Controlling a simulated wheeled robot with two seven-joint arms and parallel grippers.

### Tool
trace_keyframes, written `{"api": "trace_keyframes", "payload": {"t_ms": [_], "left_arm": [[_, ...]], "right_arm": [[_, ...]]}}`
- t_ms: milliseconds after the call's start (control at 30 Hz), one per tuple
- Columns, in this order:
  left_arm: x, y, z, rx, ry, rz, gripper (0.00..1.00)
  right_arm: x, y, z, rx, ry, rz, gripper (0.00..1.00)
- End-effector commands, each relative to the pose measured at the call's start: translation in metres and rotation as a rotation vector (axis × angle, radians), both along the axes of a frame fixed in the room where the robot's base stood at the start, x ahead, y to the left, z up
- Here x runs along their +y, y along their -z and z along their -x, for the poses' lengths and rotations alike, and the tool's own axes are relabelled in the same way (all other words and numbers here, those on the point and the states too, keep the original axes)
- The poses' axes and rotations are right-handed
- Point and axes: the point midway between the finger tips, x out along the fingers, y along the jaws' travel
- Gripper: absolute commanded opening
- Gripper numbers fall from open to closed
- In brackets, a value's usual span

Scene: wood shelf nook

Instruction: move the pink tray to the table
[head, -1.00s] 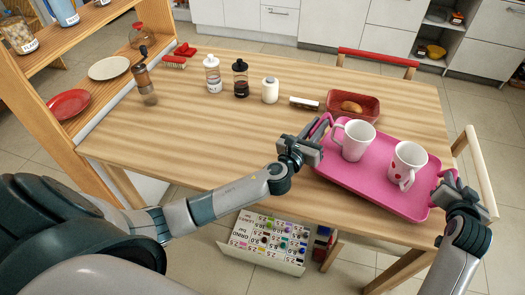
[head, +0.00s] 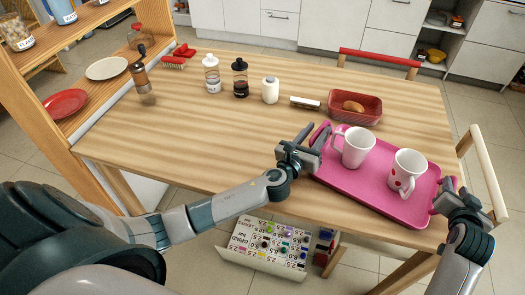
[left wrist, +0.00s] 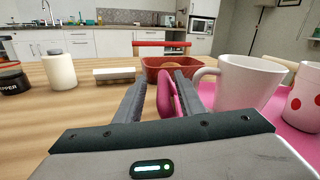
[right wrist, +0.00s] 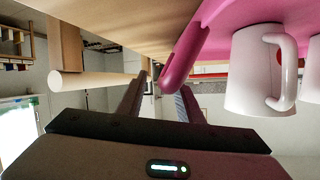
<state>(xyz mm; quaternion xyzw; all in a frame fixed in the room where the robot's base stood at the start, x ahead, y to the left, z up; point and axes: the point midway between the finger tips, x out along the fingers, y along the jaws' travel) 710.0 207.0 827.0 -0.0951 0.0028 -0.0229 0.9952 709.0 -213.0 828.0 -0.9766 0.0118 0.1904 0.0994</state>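The pink tray (head: 372,182) appears to lie flat on the wooden table (head: 215,135), at its right front part. Two white mugs stand upright on it: a plain one (head: 358,147) at left and a red-dotted one (head: 407,172) at right. My left gripper (head: 312,147) is at the tray's left handle (left wrist: 166,98); its fingers are apart on both sides of the handle, with a visible gap. My right gripper (head: 448,193) is at the right handle (right wrist: 182,62). Its fingers look apart, with the handle end between them; contact is unclear.
A red basket with a bread roll (head: 355,121) stands just behind the tray. Chairs (head: 483,172) border the right and back. The table's left front is clear.

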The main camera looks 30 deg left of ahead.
Motion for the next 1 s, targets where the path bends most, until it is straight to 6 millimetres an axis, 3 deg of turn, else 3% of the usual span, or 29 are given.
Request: {"api": "trace_keyframes", "payload": {"t_ms": [467,1000], "left_arm": [[-0.004,0.0,0.012,0.0,0.007,0.004,0.35],[0.002,0.0,0.097,0.001,0.005,0.003,0.35]], "right_arm": [[0.004,0.0,0.0,0.002,-0.006,-0.005,0.33],[0.005,0.0,0.0,0.001,-0.007,-0.006,0.33]]}}
